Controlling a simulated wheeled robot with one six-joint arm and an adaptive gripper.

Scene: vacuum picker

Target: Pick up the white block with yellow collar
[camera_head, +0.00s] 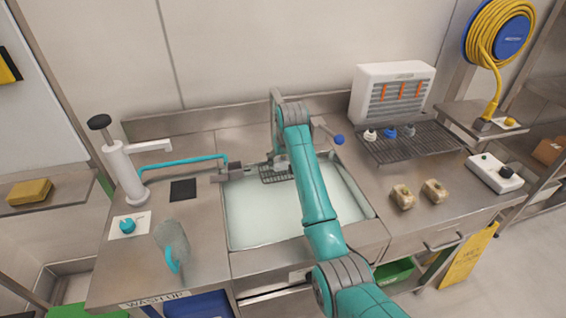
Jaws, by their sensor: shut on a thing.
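My gripper (279,163) is at the back of the sink, just left of my teal arm and close to a dark wire basket. It is small and partly hidden by the arm. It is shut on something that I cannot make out. I cannot pick out a white block with a yellow collar for certain. A small white piece (370,135) stands on the dark wire rack at the back right, but no yellow collar shows on it.
The sink (240,215) holds pale water, with the wire basket (270,179) at its back. The rack (430,142) also bears blue and grey pieces. Two tan blocks (402,197) lie on the right counter. A white pump tap (122,168) stands left; the left counter is partly clear.

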